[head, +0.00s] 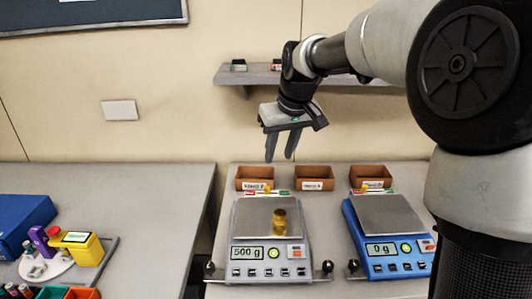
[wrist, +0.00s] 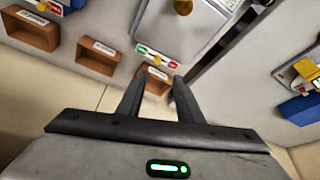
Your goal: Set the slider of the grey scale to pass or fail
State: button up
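The grey scale (head: 242,268) stands on the right-hand table. Its display reads 500 g and a brass weight (head: 280,222) is on its pan. Its slider strip (head: 280,193) lies behind the pan, with a small yellow knob (head: 267,188) that looks near the middle. In the wrist view the strip (wrist: 145,50) has a green end at left and a red end at right; the knob (wrist: 157,60) lies between them. My gripper (head: 281,158) is open and empty, high above the bins behind the scale. Its fingers (wrist: 158,76) point down, apart from the slider.
A blue scale (head: 388,250) reading 0 g stands to the right with its own slider. Three brown bins (head: 313,178) line the back of the table. A wall shelf (head: 247,76) is behind my arm. The left table holds a blue box (head: 22,225) and a yellow device (head: 80,250).

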jog(key=w, duration=0.2)
jog(key=b, duration=0.2)
send_near(268, 187)
jog(key=x, duration=0.7)
jog(key=shift+a+f, duration=0.15)
jog(key=shift+f, duration=0.1)
jog(key=shift+c, duration=0.5)
grip_shut()
